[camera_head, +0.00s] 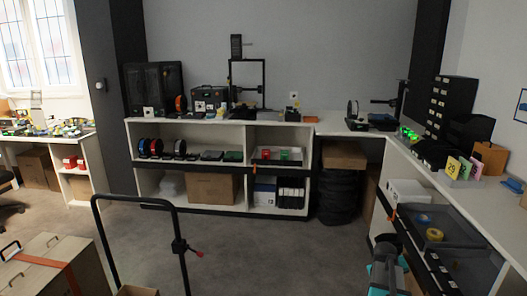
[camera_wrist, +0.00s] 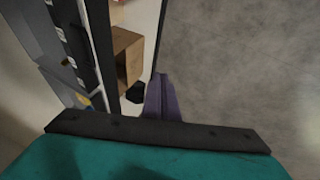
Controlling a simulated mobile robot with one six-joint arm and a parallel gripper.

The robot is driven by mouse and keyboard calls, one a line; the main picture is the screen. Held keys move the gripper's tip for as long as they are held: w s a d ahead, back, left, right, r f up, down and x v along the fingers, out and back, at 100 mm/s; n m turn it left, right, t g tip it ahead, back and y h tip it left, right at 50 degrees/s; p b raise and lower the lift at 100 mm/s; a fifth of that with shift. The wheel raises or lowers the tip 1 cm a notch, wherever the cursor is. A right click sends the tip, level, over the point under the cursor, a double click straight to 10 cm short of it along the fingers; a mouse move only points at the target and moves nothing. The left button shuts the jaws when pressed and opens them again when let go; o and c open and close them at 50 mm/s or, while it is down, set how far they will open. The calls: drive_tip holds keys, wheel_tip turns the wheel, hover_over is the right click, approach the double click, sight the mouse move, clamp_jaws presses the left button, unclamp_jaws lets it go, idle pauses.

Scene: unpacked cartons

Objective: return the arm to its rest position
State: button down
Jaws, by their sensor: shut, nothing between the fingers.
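My arm shows at the lower right of the camera_head view as a dark grey and teal shape, in front of the right-hand counter. My gripper (camera_head: 385,244) is at its far end, low beside the grey drawer unit. In the wrist view my gripper (camera_wrist: 162,82) shows as a narrow purple-grey shape in the middle, past a dark bar and a teal surface. Its fingers are together with nothing between them. It points over bare floor, beside the shelf edge. The rest of the arm is cut off by the frame.
The right counter (camera_head: 460,188) holds black drawer boxes; below it a grey tray (camera_head: 465,225) holds tape rolls. A dark tyre-like stack (camera_head: 340,195) stands at the back. A black-framed cart handle (camera_head: 135,198) and carton (camera_head: 45,265) are at left. The middle floor (camera_head: 255,250) is clear.

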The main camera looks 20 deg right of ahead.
drive_tip(key=a+f+n+g+y+p, duration=0.1)
drive_tip(key=a+f, duration=0.4)
drive_tip(key=a, duration=0.5)
drive_tip(key=a+f+n+y+p, duration=0.1)
drive_tip(key=a+f+n+p, duration=0.1)
drive_tip(key=a+f, duration=0.6)
drive_tip(key=a+f+n+g+y+p, duration=0.1)
drive_tip(key=a+f+y, duration=0.15)
drive_tip(key=a, duration=0.95)
drive_tip(key=s+a+f+n+g+p, duration=0.1)
drive_tip(key=s+a+f, duration=0.2)
drive_tip(key=s+a, duration=0.25)
drive_tip(key=s+a+f+g+p, duration=0.1)
drive_tip(key=s+a+f, duration=0.2)
drive_tip(key=s+a, duration=0.3)
drive_tip(key=s+a+g, duration=0.2)
drive_tip(key=s+a, duration=0.2)
drive_tip(key=s, duration=0.3)
drive_tip(key=s+a+f+m+g+y+p, duration=0.1)
drive_tip(key=s+a, duration=0.4)
drive_tip(key=s, duration=0.2)
drive_tip(key=shift+f+g, duration=0.3)
drive_tip(key=shift+g, duration=0.1)
